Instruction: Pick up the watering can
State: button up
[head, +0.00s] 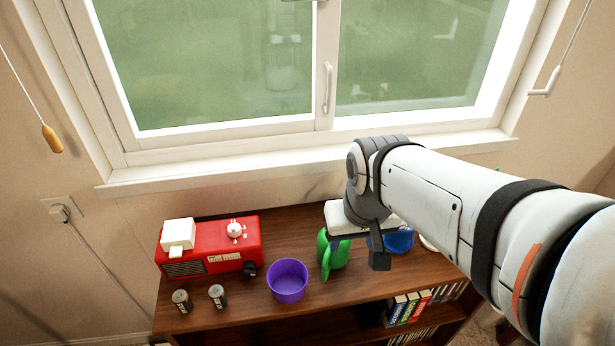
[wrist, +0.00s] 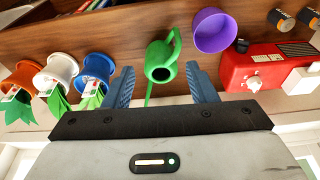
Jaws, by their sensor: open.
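The green watering can (head: 334,254) stands on top of the brown wooden hutch, right of the purple pot, partly hidden by my arm in the head view. In the wrist view the watering can (wrist: 162,62) lies ahead of the gap between my fingers, with its round opening facing the camera and its thin spout pointing toward the gripper. My gripper (wrist: 162,88) is open, with one blue finger on each side of the spout. The fingers do not visibly grip the can. In the head view my gripper (head: 362,248) hangs over the hutch top, close to the can.
The purple pot (head: 287,280) stands close left of the can. Left of it are a red radio (head: 210,247) and two batteries (head: 199,299). Blue (wrist: 97,69), white (wrist: 57,71) and orange (wrist: 21,77) pots with plants stand on the can's other side. Books (head: 408,307) fill the shelf below.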

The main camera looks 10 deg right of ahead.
jog(key=o, duration=0.4)
jog(key=w+f, duration=0.1)
jog(key=w, duration=0.1)
jog(key=w+f+m, duration=0.1)
jog(key=w, duration=0.1)
jog(key=w+d+f+m+g, duration=0.1)
jog(key=w+f, duration=0.1)
jog(key=shift+w, duration=0.15)
jog(key=o, duration=0.6)
jog(key=w+f+m, duration=0.1)
jog(key=w+f, duration=0.1)
jog(key=f, duration=0.1)
jog(key=w+f+m+g, duration=0.1)
jog(key=w+f, duration=0.1)
jog(key=w+f+m, duration=0.1)
jog(key=w+f, duration=0.2)
jog(key=shift+w+f+g, duration=0.1)
jog(key=shift+f+g, duration=0.2)
jog(key=shift+a+f, duration=0.1)
jog(key=shift+f, duration=3.8)
